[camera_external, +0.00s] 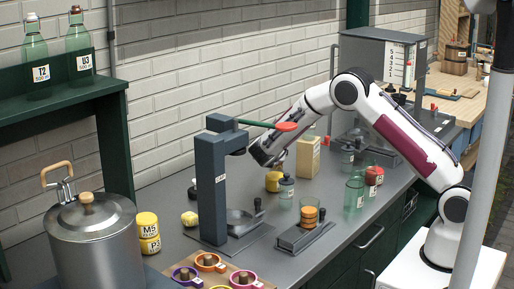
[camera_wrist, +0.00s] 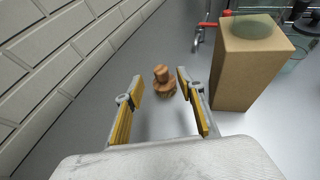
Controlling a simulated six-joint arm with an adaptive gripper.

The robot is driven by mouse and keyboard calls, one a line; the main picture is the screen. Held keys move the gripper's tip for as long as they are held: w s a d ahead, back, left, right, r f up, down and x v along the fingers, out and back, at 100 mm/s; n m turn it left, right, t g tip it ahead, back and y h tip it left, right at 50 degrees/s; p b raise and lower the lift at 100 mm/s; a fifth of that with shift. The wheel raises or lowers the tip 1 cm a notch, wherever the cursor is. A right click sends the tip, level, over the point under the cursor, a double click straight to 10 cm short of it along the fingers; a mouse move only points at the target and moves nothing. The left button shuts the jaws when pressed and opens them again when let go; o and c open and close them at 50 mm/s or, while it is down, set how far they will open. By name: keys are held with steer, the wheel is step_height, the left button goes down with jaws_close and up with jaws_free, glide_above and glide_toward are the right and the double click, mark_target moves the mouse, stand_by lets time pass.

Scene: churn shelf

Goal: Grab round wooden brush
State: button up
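A small round wooden brush (camera_wrist: 166,88) with a knob-like top stands on the grey counter in the wrist view. It appears between and beyond my fingers, and its underside cannot be made out. My gripper (camera_wrist: 160,81) is open, with yellow-padded fingers apart on either side of the brush in the picture and nothing held. In the external view my gripper (camera_external: 264,158) hangs over the counter near the wall, behind the green lever. The brush cannot be made out there.
A tan box (camera_wrist: 243,68) stands close right of my gripper. The brick wall (camera_wrist: 55,45) is on the left. In the external view, a green lever with a red end (camera_external: 287,127) crosses in front of my gripper, from a dark press (camera_external: 212,185). Jars (camera_external: 286,190) stand nearby.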

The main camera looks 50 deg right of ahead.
steer(key=shift+f+x, duration=0.25)
steer(key=shift+x, duration=2.25)
steer(key=shift+s, duration=0.1)
jaws_close()
